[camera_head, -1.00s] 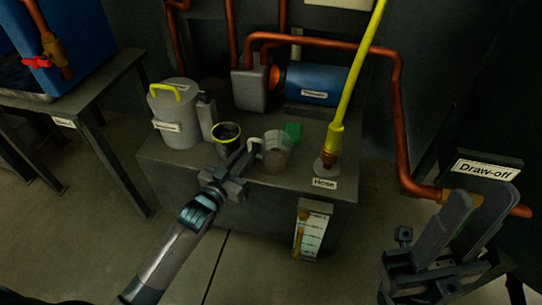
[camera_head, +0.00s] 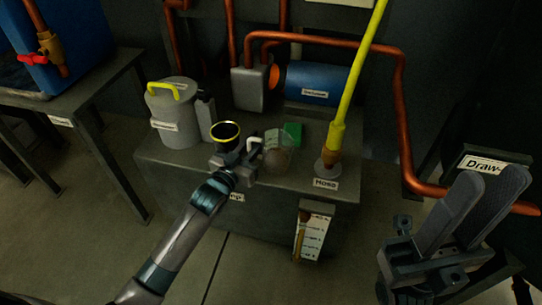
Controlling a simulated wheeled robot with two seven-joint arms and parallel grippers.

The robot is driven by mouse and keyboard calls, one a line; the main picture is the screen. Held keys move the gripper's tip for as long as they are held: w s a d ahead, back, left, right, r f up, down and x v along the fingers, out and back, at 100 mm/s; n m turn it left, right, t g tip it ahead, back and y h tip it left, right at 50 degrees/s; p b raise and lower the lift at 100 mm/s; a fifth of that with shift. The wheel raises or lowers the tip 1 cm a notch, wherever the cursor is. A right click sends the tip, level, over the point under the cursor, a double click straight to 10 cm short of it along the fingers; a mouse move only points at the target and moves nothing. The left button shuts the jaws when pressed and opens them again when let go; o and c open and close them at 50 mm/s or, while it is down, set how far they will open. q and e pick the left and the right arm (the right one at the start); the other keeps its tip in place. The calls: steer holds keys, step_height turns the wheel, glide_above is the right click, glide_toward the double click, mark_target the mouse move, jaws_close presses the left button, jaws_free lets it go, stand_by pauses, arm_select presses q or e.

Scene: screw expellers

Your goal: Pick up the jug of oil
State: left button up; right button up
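The jug of oil, a clear jug (camera_head: 277,154) with a pale handle on its left and brownish contents, stands on the front of the grey bench (camera_head: 180,170). My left gripper (camera_head: 243,158) is at the jug's handle side, just in front of the dark cup (camera_head: 226,132) with a yellow rim. Its fingers overlap the handle area, and I cannot tell whether they touch it or have closed. My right gripper (camera_head: 487,190) is open and empty at the lower right, far from the jug, with its two dark fingers pointing up.
A grey lidded can (camera_head: 174,122) with a yellow handle stands left of the cup. A green block (camera_head: 292,131) is behind the jug. A yellow hose (camera_head: 352,85) rises at the bench's right. Copper pipes (camera_head: 398,110) run behind and to the right.

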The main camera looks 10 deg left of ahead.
arm_select(q)
steer(key=shift+w, duration=0.15)
stand_by(0.3)
jaws_close()
steer(key=shift+r, duration=0.25)
